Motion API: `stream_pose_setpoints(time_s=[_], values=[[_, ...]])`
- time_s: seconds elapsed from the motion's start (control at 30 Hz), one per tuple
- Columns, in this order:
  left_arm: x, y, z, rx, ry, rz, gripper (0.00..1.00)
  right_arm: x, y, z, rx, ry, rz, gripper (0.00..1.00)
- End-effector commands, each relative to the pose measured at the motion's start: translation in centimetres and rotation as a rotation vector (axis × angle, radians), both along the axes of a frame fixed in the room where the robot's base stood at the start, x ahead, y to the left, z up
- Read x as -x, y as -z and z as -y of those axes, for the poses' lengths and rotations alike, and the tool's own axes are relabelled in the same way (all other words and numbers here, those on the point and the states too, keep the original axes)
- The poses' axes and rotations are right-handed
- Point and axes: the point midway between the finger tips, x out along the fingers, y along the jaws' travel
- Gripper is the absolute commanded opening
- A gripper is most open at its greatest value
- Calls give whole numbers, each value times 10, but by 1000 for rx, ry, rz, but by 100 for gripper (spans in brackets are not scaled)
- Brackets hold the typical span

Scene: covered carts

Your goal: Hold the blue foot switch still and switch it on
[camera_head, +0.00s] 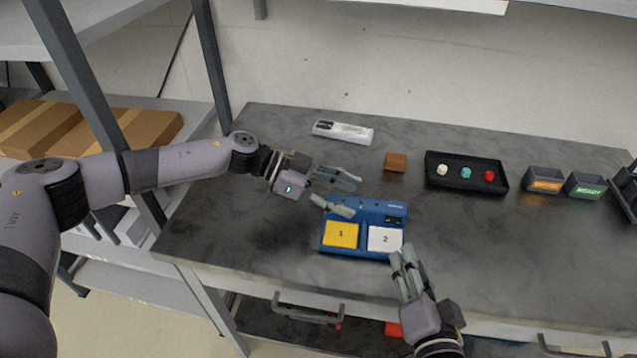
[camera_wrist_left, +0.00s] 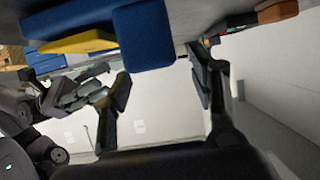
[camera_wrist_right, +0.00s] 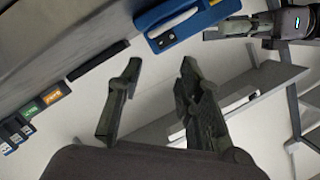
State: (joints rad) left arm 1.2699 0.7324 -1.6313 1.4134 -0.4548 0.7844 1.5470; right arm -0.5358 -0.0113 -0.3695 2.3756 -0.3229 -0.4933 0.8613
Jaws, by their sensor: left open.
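The blue foot switch (camera_head: 364,213) lies on the grey table, with a yellow pedal marked 1 (camera_head: 341,234) and a white pedal marked 2 (camera_head: 385,239). A small black control (camera_head: 394,220) is on its right rear part. My left gripper (camera_head: 347,193) is open at its rear left corner; whether a finger touches is unclear. The left wrist view shows blue housing (camera_wrist_left: 145,36) near those fingers. My right gripper (camera_head: 403,263) is at its front right edge. In the right wrist view its fingers (camera_wrist_right: 158,70) are apart and empty, with the foot switch (camera_wrist_right: 212,17) beyond.
Behind the foot switch are a white labelled package (camera_head: 342,131) and a brown block (camera_head: 395,162). A black tray (camera_head: 467,172) with three small coloured pieces and two labelled bins (camera_head: 584,186) stand to the right. Shelf posts (camera_head: 211,70) rise at left. Table right of the foot switch is clear.

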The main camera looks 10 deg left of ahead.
Motion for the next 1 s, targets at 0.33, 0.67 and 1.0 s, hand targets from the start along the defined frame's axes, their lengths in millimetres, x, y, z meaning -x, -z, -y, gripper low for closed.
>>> stream_pose_setpoints(time_s=[0.33, 0.67, 1.0], values=[[-1, 18, 43, -1, 1, 0, 54, 0, 0, 0, 0, 0, 0, 33], [-1, 20, 48, -1, -1, 0, 54, 0, 0, 0, 0, 0, 0, 33], [-1, 20, 47, 0, -1, 1, 35, 0, 0, 0, 0, 0, 0, 33]])
